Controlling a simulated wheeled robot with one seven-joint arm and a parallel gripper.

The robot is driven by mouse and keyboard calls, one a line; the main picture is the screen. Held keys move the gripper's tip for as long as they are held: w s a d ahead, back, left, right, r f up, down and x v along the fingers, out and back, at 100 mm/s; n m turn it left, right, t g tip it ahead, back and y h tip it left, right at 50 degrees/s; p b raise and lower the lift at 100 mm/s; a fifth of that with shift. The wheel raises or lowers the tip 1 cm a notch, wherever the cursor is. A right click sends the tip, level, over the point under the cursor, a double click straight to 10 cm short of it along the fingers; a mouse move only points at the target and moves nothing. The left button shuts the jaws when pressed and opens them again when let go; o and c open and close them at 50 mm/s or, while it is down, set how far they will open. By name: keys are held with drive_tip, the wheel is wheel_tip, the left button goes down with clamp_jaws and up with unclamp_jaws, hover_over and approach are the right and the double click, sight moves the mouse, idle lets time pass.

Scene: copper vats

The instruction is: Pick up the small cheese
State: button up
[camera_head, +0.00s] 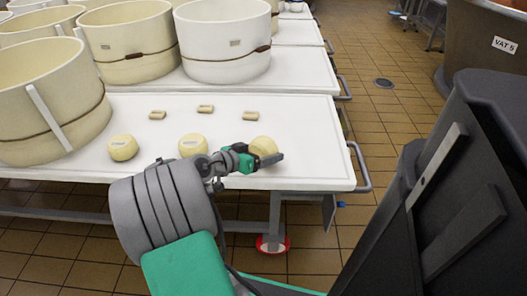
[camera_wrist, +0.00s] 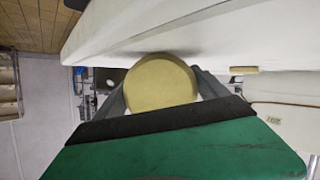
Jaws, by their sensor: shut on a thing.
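A small round, pale yellow cheese (camera_head: 263,147) sits near the front right of the white table, partly hidden behind my gripper (camera_head: 262,162). In the wrist view the same cheese (camera_wrist: 160,82) lies between the two dark fingers of my gripper (camera_wrist: 158,88), one on each side. The gripper is shut on it. Two similar round cheeses stand in a row to its left, a middle one (camera_head: 192,145) and a left one (camera_head: 123,147). Whether the held cheese touches the table is not clear.
Several small flat pieces, one of them in the middle (camera_head: 205,109), lie farther back on the table (camera_head: 310,150). Large cream tubs, including one at the back (camera_head: 222,45), crowd the rear and left. A tiled aisle (camera_head: 365,120) is open at the right, with a vat (camera_head: 480,40) beyond.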

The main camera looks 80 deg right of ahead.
sight(258, 144)
drive_tip(key=c, duration=0.8)
drive_tip(key=shift+r+p, duration=0.45)
drive_tip(key=shift+r, duration=0.1)
drive_tip(key=shift+c, duration=0.2)
wheel_tip(258, 144, up, 3)
drive_tip(key=shift+p, duration=1.15)
drive_tip(key=s+a+r+p, duration=0.1)
drive_tip(key=a+r+p, duration=0.3)
drive_tip(key=a, duration=0.3)
drive_tip(key=s+a+r+p, duration=0.2)
drive_tip(key=a+r+p, duration=0.3)
drive_tip(key=a+p, duration=0.1)
drive_tip(key=shift+a+p, duration=0.4)
drive_tip(key=shift+p, duration=0.1)
drive_tip(key=shift+w, duration=0.1)
